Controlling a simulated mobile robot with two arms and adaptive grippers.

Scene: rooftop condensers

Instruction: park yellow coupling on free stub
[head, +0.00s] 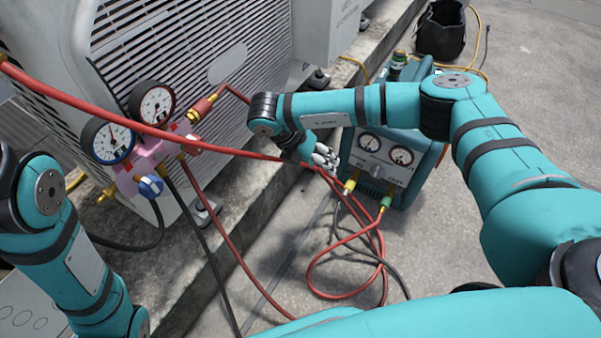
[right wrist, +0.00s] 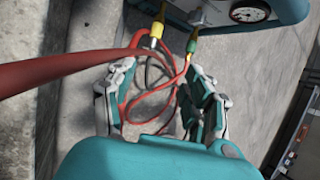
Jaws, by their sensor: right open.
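The yellow coupling (head: 350,186) sits at the lower front of the teal recovery machine (head: 420,185), to the left of a green coupling (head: 386,202). It also shows beyond my fingers in the right wrist view (right wrist: 157,30). My right gripper (head: 326,157) is in front of the machine, up and to the left of the yellow coupling. In the right wrist view its fingers (right wrist: 158,92) are apart with nothing gripped. I cannot make out which stub is free. My left arm shows at the lower left, but its gripper is out of view.
A thick red hose (head: 235,152) crosses below my right forearm and passes close to the gripper. Red and dark hoses (head: 345,293) loop on the concrete. A pink gauge manifold (head: 150,165) hangs by the condenser (head: 200,60).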

